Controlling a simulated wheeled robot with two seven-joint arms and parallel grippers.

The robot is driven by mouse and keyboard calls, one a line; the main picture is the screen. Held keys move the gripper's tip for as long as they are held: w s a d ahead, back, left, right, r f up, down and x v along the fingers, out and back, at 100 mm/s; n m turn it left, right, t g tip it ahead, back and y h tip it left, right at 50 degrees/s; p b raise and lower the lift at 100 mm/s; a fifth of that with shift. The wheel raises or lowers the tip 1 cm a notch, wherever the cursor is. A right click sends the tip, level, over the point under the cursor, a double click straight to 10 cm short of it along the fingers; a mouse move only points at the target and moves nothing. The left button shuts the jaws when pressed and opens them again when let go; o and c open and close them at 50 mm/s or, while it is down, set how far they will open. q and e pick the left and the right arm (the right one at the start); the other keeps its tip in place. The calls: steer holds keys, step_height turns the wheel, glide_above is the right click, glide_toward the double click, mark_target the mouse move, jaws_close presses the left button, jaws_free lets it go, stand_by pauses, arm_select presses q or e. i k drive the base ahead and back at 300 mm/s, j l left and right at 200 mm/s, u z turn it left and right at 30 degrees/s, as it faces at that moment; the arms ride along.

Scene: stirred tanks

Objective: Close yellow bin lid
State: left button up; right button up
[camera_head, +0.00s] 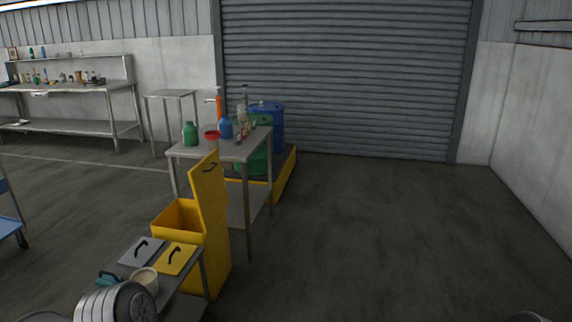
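The yellow bin (180,216) stands on the floor left of the picture's middle, with its top open. Its yellow lid (208,194) stands nearly upright at the bin's right side, with a dark handle near its top edge. A low grey table in front hides part of the bin's lower body. Neither of my grippers is in view. Only rounded grey parts, seemingly of my arms, show at the bottom left and at the bottom right edge.
The low table holds a grey panel (141,251) and a yellow panel (175,259), both with dark handles, and a pale cup (145,280). Behind the bin, a steel table (243,153) carries bottles and a red funnel. The floor (400,230) to the right is clear.

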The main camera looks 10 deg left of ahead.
mark_target(209, 184)
steer(key=i+u, duration=0.4)
steer(key=i, duration=0.15)
steer(key=i+l+u, duration=0.25)
steer(key=i+u, duration=0.2)
steer(key=i, duration=0.05)
